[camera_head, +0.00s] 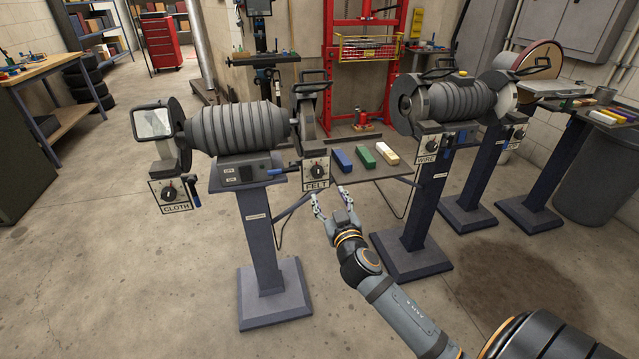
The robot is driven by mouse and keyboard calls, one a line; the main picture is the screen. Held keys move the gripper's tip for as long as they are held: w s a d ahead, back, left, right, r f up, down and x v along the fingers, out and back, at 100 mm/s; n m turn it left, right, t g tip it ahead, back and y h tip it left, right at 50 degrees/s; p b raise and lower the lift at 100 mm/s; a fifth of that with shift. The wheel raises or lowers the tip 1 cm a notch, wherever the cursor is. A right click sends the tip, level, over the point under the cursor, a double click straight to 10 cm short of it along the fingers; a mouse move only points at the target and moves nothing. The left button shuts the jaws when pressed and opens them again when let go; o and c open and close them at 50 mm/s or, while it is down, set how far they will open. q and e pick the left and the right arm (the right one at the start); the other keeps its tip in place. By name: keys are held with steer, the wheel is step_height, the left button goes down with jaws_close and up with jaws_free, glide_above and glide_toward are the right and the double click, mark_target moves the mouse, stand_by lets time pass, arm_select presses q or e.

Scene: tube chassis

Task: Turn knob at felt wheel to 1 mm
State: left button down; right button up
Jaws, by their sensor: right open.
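The felt wheel's knob (317,171) is a small black dial on a white-faced plate marked FELT. The plate hangs below the right end of the left grinder (236,127), under the felt wheel (306,118). The scale marks around the knob are too small to read. My right gripper (329,198) is open and empty, just below and slightly right of the FELT plate, apart from the knob. Its arm comes in from the lower right. My left gripper is not in view.
A similar knob (169,194) sits on the CLOTH plate at left. Blue, green and white bars lie on a shelf (385,166) right of the FELT plate. A second grinder (462,98) stands on a pedestal at right. Floor is clear at front left.

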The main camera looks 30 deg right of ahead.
mark_target(318, 174)
steer(key=p+x, duration=0.1)
steer(key=x, duration=0.9)
steer(key=shift+w+f, duration=0.1)
steer(key=shift+w, duration=0.2)
steer(key=shift+c, duration=0.2)
steer(key=c, duration=1.1)
steer(key=shift+p, duration=0.3)
